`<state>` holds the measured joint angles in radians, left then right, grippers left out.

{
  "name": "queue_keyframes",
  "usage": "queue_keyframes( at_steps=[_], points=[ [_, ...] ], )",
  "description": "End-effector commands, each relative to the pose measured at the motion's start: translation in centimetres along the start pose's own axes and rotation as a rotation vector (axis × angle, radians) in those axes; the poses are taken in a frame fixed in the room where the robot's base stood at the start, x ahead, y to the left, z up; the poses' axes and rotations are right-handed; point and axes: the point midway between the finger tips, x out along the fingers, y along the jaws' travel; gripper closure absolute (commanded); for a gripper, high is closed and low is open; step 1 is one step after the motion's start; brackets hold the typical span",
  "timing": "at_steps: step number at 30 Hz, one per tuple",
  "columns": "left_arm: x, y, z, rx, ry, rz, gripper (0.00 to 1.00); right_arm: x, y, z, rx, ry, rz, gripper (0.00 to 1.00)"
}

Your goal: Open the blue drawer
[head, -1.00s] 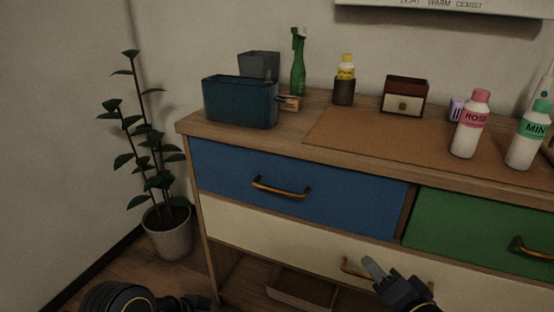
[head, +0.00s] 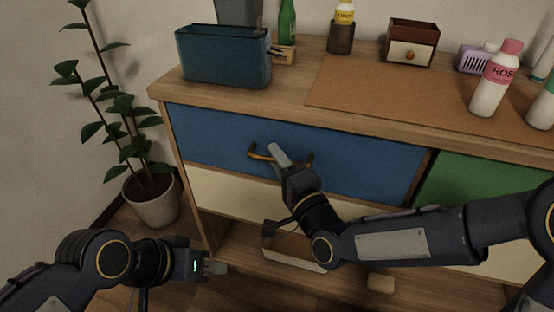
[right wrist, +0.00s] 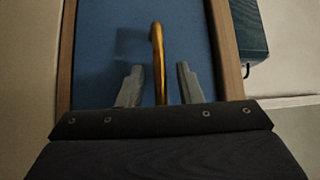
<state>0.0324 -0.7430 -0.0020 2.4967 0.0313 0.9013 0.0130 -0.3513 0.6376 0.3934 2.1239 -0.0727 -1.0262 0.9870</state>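The blue drawer (head: 364,164) is in the upper left of the wooden dresser in the head view, and its front looks shut. Its brass handle (head: 262,154) is partly hidden behind my right gripper (head: 281,153). In the right wrist view the handle (right wrist: 159,62) stands between the two open fingers of my right gripper (right wrist: 155,85), with a gap on each side. The drawer front (right wrist: 115,50) fills the space behind it. My left gripper (head: 214,268) is low at the left, in front of the dresser and away from the drawer; its finger opening cannot be made out.
A teal bin (head: 225,58) stands on the dresser top above the drawer. A green drawer (head: 480,190) is to the right and a cream drawer (head: 235,195) below. A potted plant (head: 152,200) stands on the floor at left. Bottles (head: 495,80) stand at the right.

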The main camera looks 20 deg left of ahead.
Motion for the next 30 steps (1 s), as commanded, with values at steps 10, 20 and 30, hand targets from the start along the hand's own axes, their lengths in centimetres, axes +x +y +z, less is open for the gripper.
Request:
queue_keyframes(
  at_steps=[10,20,30],
  points=[
    [0.02,-0.01,0.00,0.000,0.000,0.000,0.64,0.39,-0.03,-0.02,-0.001,0.000,0.000,0.71],
    [0.02,-0.01,0.00,0.000,0.000,0.000,0.64,0.37,-0.02,-0.03,-0.001,0.000,0.000,1.00],
    [0.22,-0.10,0.10,0.000,0.000,0.000,0.64,-0.16,0.11,-0.59,-0.002,0.002,0.001,1.00]
  ],
)
